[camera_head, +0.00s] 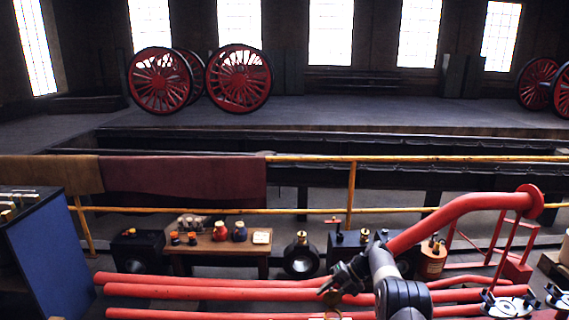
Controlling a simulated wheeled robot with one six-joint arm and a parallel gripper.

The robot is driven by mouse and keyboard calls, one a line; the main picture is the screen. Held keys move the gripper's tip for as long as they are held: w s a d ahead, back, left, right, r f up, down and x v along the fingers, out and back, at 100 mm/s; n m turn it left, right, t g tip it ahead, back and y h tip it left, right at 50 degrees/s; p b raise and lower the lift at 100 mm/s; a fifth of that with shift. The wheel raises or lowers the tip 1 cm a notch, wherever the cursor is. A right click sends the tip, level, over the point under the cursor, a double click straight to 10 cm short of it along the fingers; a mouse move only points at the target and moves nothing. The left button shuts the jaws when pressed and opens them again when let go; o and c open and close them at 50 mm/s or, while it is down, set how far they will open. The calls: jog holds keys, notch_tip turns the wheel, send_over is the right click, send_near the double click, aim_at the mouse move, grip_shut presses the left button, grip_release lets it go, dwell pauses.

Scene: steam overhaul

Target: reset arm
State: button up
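My arm rises from the bottom edge, right of the middle, in the head view. My gripper (328,291) is at its end, pointing left and down in front of the red pipes (220,291). The gripper is dark and small here, and I cannot tell whether its fingers are apart or whether it holds anything. Part of the pipes is hidden behind the arm.
A low wooden bench (215,245) with small jars stands behind the pipes. A blue panel (50,255) stands at left. A thick red pipe (450,212) rises at right. Red wheels (238,80) stand far back.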

jog(key=shift+a+f, duration=0.3)
jog(key=shift+d, duration=0.1)
jog(key=b+v, duration=0.2)
jog(key=v, duration=0.9)
jog(key=p+x, duration=0.2)
jog(key=x, duration=0.9)
jog(key=shift+r, duration=0.1)
jog(key=shift+s+r+p, duration=0.15)
jog(key=shift+p, duration=0.25)
jog(key=shift+t, duration=0.4)
jog(key=shift+n, duration=0.3)
